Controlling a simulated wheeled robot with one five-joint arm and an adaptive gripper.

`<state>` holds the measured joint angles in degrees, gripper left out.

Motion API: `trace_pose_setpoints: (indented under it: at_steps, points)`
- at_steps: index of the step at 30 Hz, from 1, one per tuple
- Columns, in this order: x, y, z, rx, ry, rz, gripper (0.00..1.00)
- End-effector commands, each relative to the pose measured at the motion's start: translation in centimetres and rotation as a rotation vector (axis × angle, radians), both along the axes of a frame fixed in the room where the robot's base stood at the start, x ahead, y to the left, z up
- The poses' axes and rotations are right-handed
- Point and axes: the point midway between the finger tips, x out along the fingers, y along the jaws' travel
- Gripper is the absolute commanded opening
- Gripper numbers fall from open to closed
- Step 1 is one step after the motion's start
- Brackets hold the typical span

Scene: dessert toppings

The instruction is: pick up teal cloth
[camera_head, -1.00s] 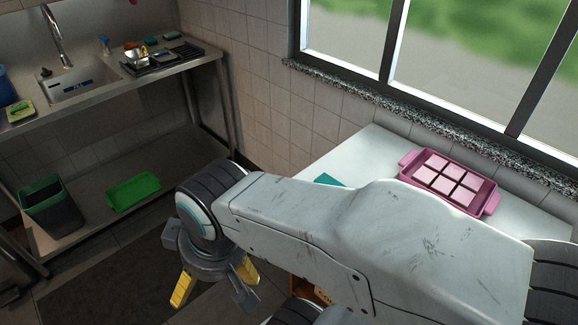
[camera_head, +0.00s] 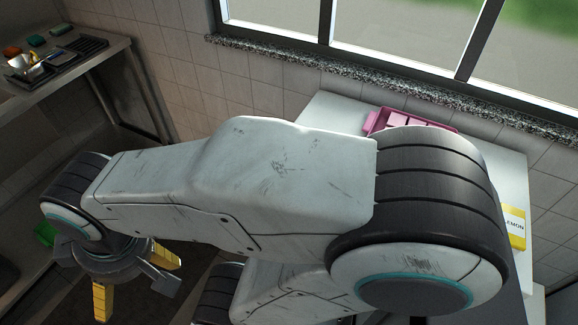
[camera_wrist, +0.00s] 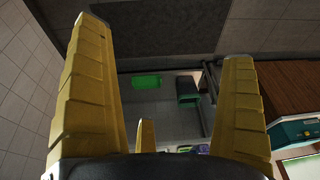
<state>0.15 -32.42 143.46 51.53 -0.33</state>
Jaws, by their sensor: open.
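My gripper (camera_head: 134,278) hangs at the lower left of the head view, away from the white table. In the wrist view its yellow fingers (camera_wrist: 164,44) are spread wide with nothing between them.
A pink tray (camera_head: 372,122) on the white table is partly hidden by my arm. A yellow and white lemon box (camera_head: 514,228) is at the right. The sink counter (camera_head: 95,62) stands at the left. The wrist view shows a green tray (camera_wrist: 147,83) and a dark bin (camera_wrist: 188,90).

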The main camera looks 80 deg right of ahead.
Motion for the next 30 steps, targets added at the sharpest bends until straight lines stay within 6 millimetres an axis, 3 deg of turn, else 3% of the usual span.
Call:
trace_pose_setpoints:
  at_steps: [17, 23, 30]
  points:
    - [-0.3, -3.4, -0.1, 0.002, 0.027, -0.191, 1.00]
    - [-1.0, -6.0, -0.9, 0.015, 0.085, -0.341, 1.00]
    - [-3.4, -10.8, -2.8, 0.077, 0.226, -0.643, 1.00]
